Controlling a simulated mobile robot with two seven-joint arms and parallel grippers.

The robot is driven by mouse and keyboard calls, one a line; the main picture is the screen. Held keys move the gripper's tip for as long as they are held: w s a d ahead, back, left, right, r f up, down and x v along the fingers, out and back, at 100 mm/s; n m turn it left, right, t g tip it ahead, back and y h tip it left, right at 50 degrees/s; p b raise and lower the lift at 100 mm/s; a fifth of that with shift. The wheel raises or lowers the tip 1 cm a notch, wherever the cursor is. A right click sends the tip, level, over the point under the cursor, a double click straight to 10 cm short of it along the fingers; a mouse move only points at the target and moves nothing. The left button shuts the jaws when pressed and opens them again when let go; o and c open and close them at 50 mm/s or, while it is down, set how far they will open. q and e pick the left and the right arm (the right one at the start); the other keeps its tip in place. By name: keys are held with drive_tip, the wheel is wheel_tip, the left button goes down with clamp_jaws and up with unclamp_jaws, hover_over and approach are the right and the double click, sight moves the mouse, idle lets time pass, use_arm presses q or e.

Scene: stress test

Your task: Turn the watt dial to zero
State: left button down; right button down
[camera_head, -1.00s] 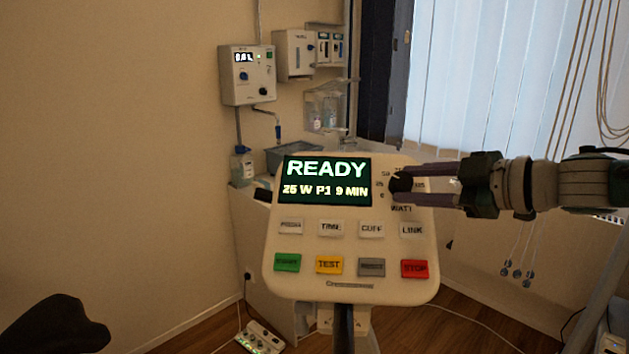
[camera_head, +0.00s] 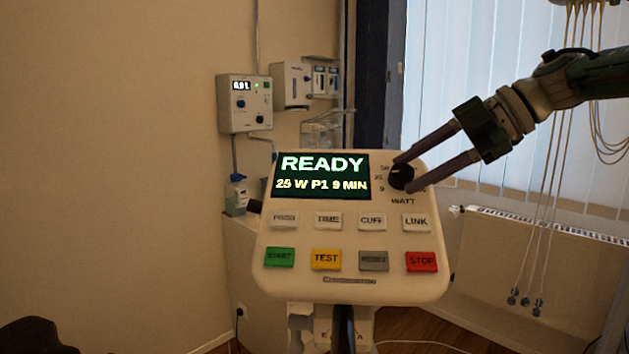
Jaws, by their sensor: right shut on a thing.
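The watt dial (camera_head: 401,176) is a black round knob at the upper right of a cream control panel (camera_head: 350,285), with the printed word WATT below it. Marks around it include 25 and 0 on its left side. The panel's screen (camera_head: 321,176) reads READY and 25 W P1 9 MIN. My right gripper (camera_head: 404,175) comes in from the upper right, its two long fingers on either side of the dial, shut on it. The fingers hide part of the dial's edge and some marks on its right. My left gripper is not in view.
Below the screen are grey keys and a lower row with START (camera_head: 279,257), TEST (camera_head: 326,259) and STOP (camera_head: 421,262). A wall unit (camera_head: 245,103) hangs behind. Cords (camera_head: 545,220) hang at the right, near a radiator (camera_head: 550,225).

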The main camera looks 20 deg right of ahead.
drive_tip(key=shift+a, duration=0.25)
drive_tip(key=shift+a, duration=0.1)
idle(0.3)
drive_tip(key=c, duration=0.7)
unclamp_jaws()
drive_tip(key=shift+w, duration=0.1)
drive_tip(key=shift+o, duration=0.2)
drive_tip(key=shift+s+d+r, duration=0.25)
drive_tip(key=shift+d, duration=0.15)
drive_tip(key=b+v, duration=0.2)
drive_tip(key=v, duration=0.7)
drive_tip(key=shift+r, duration=0.1)
